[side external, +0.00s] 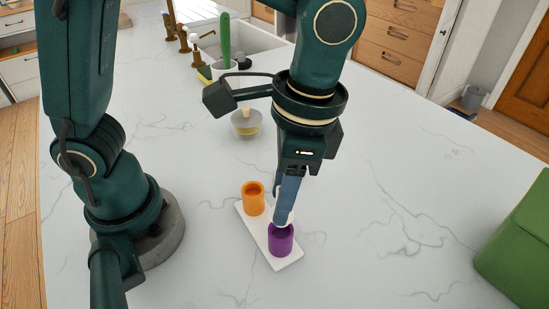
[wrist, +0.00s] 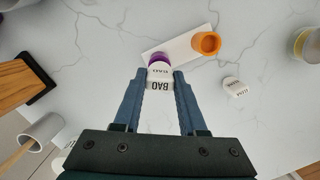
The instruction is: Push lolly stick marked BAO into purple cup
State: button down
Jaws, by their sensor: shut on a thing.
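The purple cup (side external: 281,240) stands upright at the near end of a white board (side external: 291,259). It also shows in the wrist view (wrist: 158,57), partly hidden. The white lolly stick marked BAO (wrist: 160,84) is between my fingertips, its lettering upside down in the wrist view. My gripper (side external: 286,212) points down over the purple cup and is shut on this stick; it also shows in the wrist view (wrist: 160,78). A white face with small lettering (wrist: 160,69) lies just beyond BAO, against the cup's edge. I cannot tell whether BAO enters the cup.
An orange cup (side external: 253,199) stands on the board's other end. Another white lettered piece (wrist: 235,87) lies on the counter to the right in the wrist view. A green object (side external: 517,245) is at the right; counter between is clear.

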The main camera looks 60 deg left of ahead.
jog(key=shift+f, duration=0.45)
jog(key=shift+f, duration=1.25)
dwell(1.0)
jog(key=shift+c, duration=1.9)
grip_release()
jog(key=shift+w+d+r, duration=0.1)
jog(key=shift+w+r, duration=0.05)
jog(key=shift+r, duration=1.15)
jog(key=shift+w+d+r, duration=0.1)
jog(key=shift+w+r, duration=0.05)
jog(key=shift+r, duration=1.1)
